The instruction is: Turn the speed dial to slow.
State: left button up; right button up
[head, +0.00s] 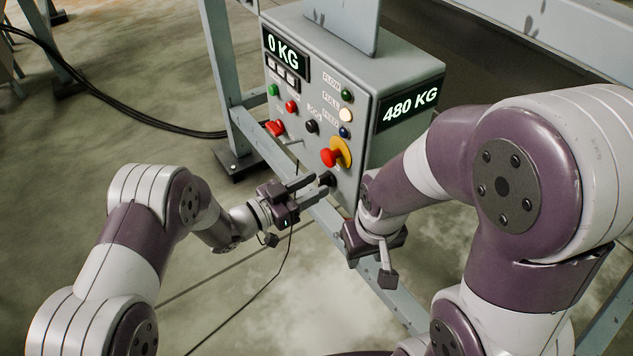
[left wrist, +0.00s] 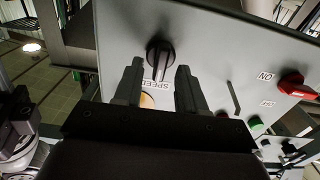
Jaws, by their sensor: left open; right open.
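The speed dial (head: 327,179) is a black knob low on the grey control box, below the red-and-yellow stop button. In the left wrist view the dial (left wrist: 160,54) shows upside down with the SPEED label beside it; its grip bar runs roughly up and down the picture. My left gripper (head: 317,184) is open just in front of the dial. In the left wrist view its two fingers (left wrist: 157,78) sit either side of the dial's line, with no contact visible.
The control box (head: 413,68) carries the stop button (head: 332,157), a red switch (head: 275,127), another black knob (head: 311,126), lamps, and displays reading 0 KG and 480 KG. Steel frame beams run beside and below it. A dark cable (head: 150,118) lies on the floor.

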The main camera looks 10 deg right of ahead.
pick_arm(q)
jog(key=p+v, duration=0.1)
jog(key=v, duration=1)
jog(key=shift+r, duration=0.1)
